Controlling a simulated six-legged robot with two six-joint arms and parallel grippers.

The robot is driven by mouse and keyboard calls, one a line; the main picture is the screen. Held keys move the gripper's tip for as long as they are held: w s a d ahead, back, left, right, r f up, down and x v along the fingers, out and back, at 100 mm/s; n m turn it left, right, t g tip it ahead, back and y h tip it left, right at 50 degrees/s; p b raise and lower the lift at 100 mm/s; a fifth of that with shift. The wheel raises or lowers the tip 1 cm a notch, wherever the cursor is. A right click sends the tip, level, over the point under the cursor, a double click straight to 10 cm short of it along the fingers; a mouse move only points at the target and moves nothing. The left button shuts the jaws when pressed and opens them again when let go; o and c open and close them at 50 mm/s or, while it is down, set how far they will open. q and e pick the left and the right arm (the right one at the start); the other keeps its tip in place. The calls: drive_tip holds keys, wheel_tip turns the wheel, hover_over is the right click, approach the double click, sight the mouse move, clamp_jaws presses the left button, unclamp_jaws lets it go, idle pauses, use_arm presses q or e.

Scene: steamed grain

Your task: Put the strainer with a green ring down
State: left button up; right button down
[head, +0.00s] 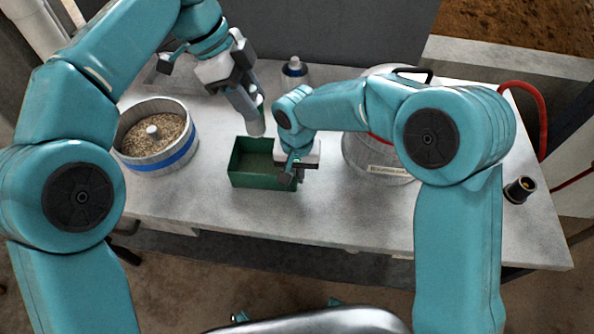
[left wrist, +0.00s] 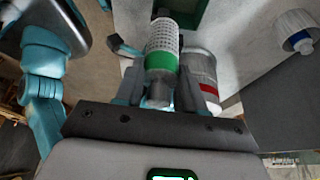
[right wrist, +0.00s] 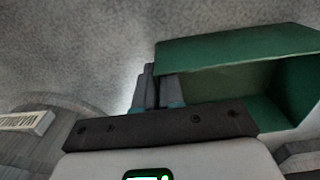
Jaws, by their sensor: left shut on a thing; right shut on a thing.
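The strainer with a green ring (left wrist: 162,45) is a pale, perforated cylinder with a green band. My left gripper (head: 250,108) is shut on its narrow grey end, and the strainer (head: 256,127) points downward beside the far edge of the green box (head: 262,182). Whether it touches the box cannot be told. The box is open-topped and looks empty. My right gripper (head: 291,172) is at the box's right end; in the right wrist view its closed fingers (right wrist: 160,88) are at the green wall (right wrist: 235,48), seemingly shut on it.
A pot with a blue band (head: 178,160) at left holds grain around a central knob. A pot with a red band (head: 372,160) stands at right, partly behind my right arm. A blue-ringed piece (head: 294,70) stands behind the box. The table front (head: 200,200) is clear.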

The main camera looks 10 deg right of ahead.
use_arm(q)
drive_tip(key=shift+w+a+f+n+t, duration=0.2)
drive_tip(key=shift+w+a+f+n, duration=0.3)
drive_tip(key=shift+f, duration=2.55)
drive_tip(key=shift+w+a+f+n+t, duration=0.2)
drive_tip(key=shift+w+f+n, duration=0.45)
drive_tip(key=shift+f, duration=2.35)
drive_tip(key=shift+w+a+f+n+t, duration=0.2)
drive_tip(key=shift+w+a+f+n, duration=0.35)
drive_tip(key=shift+f, duration=2.5)
drive_tip(key=shift+w+d, duration=0.15)
drive_tip(key=shift+d, duration=0.05)
drive_tip(key=shift+f, duration=0.15)
drive_tip(key=o, duration=1.1)
